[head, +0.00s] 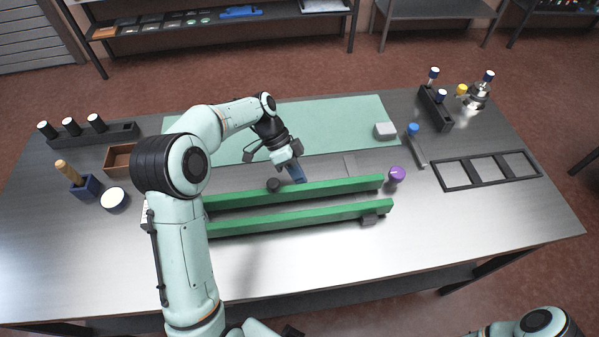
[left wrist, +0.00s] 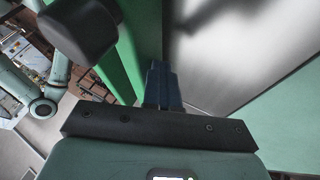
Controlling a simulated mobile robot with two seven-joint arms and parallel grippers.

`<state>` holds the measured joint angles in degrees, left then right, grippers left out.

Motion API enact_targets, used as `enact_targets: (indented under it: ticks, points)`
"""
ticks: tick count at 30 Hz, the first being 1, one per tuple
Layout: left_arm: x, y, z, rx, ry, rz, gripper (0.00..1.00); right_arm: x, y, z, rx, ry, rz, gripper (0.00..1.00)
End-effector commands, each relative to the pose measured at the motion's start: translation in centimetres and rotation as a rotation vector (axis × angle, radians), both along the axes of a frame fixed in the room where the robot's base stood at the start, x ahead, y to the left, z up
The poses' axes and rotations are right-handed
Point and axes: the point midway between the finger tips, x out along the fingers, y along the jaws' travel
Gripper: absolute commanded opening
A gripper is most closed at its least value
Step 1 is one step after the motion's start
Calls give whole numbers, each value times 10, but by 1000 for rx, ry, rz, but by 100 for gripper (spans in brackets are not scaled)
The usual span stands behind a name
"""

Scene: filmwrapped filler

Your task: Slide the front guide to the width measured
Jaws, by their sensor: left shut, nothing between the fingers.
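Two green guide bars lie nearly parallel across the bench in the head view: a nearer one (head: 300,216) and a farther one (head: 330,188). A dark round knob (head: 273,185) stands by the farther bar's back side. A purple knob (head: 397,173) is at that bar's right end. My left gripper (head: 297,174) is shut and empty, its blue fingers pointing down just behind the farther bar. The left wrist view shows the shut fingers (left wrist: 163,85) beside a green bar (left wrist: 118,65), with a dark knob (left wrist: 80,30) to the left. Whether fingers touch the bar is unclear. My right gripper is out of view.
A green mat (head: 340,112) lies behind the bars with a pale block (head: 385,130) on it. A dark three-window frame (head: 487,170) lies right. A blue holder (head: 86,187), a round white-topped pot (head: 114,199) and a brown tray (head: 118,157) stand left. The front bench strip is clear.

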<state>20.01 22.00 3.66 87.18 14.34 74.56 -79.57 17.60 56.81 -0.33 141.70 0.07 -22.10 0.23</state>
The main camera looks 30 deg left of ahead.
Motion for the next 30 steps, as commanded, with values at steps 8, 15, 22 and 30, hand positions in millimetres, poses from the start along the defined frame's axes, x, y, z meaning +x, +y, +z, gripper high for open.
enact_targets:
  ticks: [8, 15, 22, 30]
  points:
    - [-5, 0, 8, -19, 28, -22, 0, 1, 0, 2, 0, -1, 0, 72]
    - [5, 35, 52, -11, 13, -9, 0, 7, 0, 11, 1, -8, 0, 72]
    - [13, 66, 89, -5, 4, -3, 0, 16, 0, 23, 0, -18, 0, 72]
    - [15, 81, 106, -3, 3, -1, 0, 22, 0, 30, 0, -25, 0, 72]
